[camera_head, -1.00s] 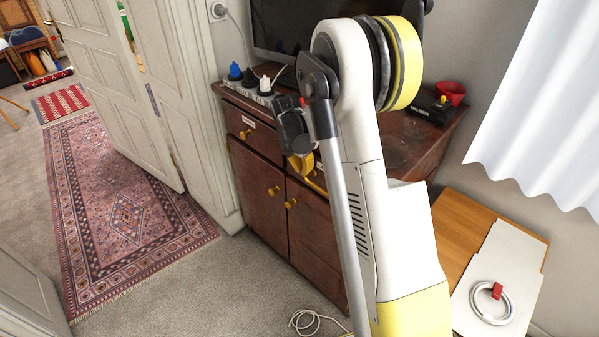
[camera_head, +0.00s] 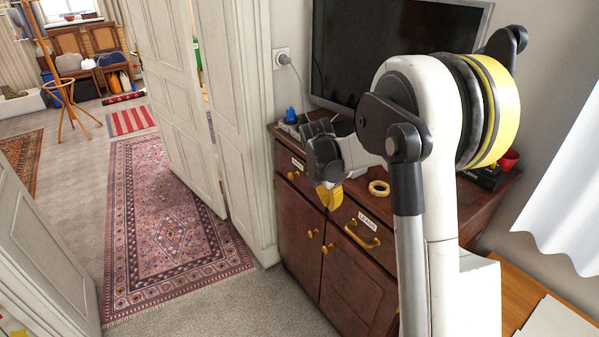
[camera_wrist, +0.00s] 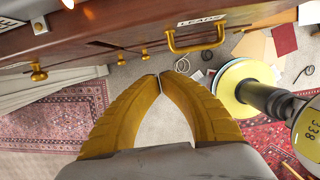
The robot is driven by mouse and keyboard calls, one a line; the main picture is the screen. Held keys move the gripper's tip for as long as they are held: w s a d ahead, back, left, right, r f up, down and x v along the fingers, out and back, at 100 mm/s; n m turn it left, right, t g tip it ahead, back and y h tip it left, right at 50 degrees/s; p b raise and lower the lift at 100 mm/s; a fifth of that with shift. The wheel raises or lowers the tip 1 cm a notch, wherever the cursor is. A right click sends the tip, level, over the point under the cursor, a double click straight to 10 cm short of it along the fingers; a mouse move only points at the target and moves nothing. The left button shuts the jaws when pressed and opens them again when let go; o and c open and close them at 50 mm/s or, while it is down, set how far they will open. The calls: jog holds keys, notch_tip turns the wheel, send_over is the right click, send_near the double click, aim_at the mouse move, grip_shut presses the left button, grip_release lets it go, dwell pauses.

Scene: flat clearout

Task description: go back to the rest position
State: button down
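My gripper (camera_head: 330,196) shows in the head view with its yellow fingers pointing down, in front of the dark wooden cabinet (camera_head: 305,240). In the wrist view, my gripper's two yellow fingers (camera_wrist: 159,80) meet at the tips. Nothing shows between them. My arm is raised and bent, and it hides part of the cabinet and its top.
Left are an open door (camera_head: 180,90) and a patterned rug (camera_head: 165,230). A wooden table (camera_head: 517,290) is at right.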

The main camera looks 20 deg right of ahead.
jog(key=s+a+r+m+t+y, duration=0.1)
jog(key=s+a+r+m+t, duration=0.1)
jog(key=s+a+r+m, duration=0.45)
jog(key=s+a+r+m+t+y, duration=0.15)
jog(key=s+a+r+m, duration=0.25)
jog(key=s+r+m, duration=0.4)
jog(key=s+a+f+m+t, duration=0.1)
jog(key=s+a+m+t, duration=0.1)
jog(key=s+m, duration=0.4)
jog(key=shift+s+a+f+t, duration=0.3)
jog(key=shift+s+a, duration=0.45)
jog(key=shift+s, duration=1.4)
jog(key=shift+r+m, duration=0.1)
jog(key=shift+m, duration=0.15)
